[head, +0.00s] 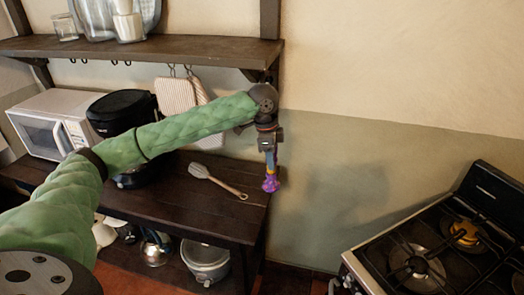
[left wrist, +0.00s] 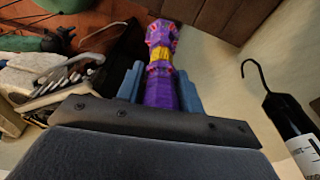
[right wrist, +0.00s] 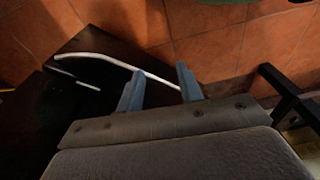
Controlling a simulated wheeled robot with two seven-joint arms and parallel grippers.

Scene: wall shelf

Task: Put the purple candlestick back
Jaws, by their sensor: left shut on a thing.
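The purple candlestick (head: 271,183) hangs below my left gripper (head: 269,152) in the head view, beside the right end of the dark table. I cannot tell whether it touches the table. In the left wrist view the candlestick (left wrist: 160,92), purple with a yellow band, stands out between the two blue fingers of my left gripper (left wrist: 159,78), which is shut on it. My right gripper (right wrist: 158,79) shows only in the right wrist view. Its fingers are apart with nothing between them, above a dark surface and the tiled floor.
The wall shelf (head: 160,48) holds glassware at its left. Several pots stand below. A stove (head: 440,250) is at right. The table's right part is mostly bare.

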